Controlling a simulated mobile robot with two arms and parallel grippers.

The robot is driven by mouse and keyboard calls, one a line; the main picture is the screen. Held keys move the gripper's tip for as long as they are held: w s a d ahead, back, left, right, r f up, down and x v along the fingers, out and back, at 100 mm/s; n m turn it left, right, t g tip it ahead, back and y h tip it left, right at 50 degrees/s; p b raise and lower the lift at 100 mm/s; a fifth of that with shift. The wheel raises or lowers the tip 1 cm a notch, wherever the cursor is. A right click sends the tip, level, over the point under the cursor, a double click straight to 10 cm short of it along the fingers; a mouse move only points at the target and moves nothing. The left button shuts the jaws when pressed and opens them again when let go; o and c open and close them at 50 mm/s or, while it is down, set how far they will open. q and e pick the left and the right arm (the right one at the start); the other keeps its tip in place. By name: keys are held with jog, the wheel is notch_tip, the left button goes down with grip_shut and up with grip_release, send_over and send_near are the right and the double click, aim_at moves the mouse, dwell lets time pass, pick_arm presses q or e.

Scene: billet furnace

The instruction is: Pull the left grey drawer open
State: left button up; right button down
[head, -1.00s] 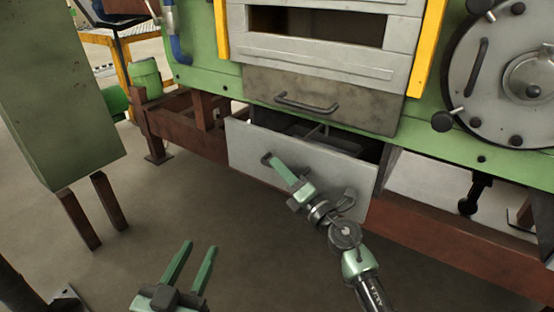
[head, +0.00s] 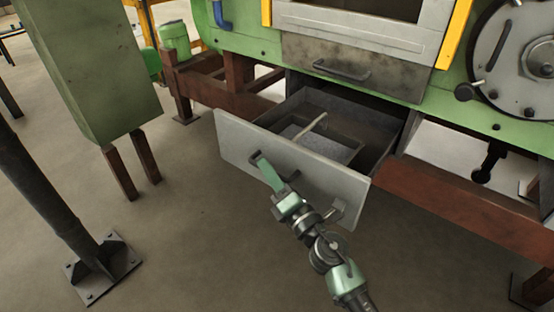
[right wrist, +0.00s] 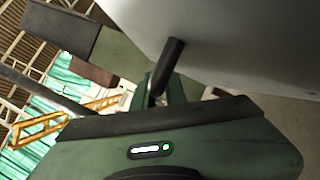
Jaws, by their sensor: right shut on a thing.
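The grey drawer (head: 225,142) under the furnace stands well open, and its inside shows from above. Its front carries a dark handle (head: 335,213), partly hidden by my gripper. My right gripper (head: 268,172) is shut on the handle, close against the drawer front. In the right wrist view a dark bar of the handle (right wrist: 172,60) runs down to the fingers, beside the pale drawer front (right wrist: 245,45). My left gripper is not in view.
A closed upper drawer (head: 390,78) with its own handle sits above. A pale rod (head: 311,125) lies inside the open drawer. A green cabinet (head: 90,65) on brown legs and a dark post (head: 45,190) stand at left. The floor in front is clear.

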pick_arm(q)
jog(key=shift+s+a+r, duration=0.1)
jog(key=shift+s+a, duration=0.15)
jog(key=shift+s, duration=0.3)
pick_arm(e)
jog(key=shift+s+a+f, duration=0.1)
jog(key=shift+s+a, duration=0.65)
jog(key=shift+s, duration=0.35)
jog(key=c, duration=1.5)
grip_release()
jog(key=shift+o, duration=0.2)
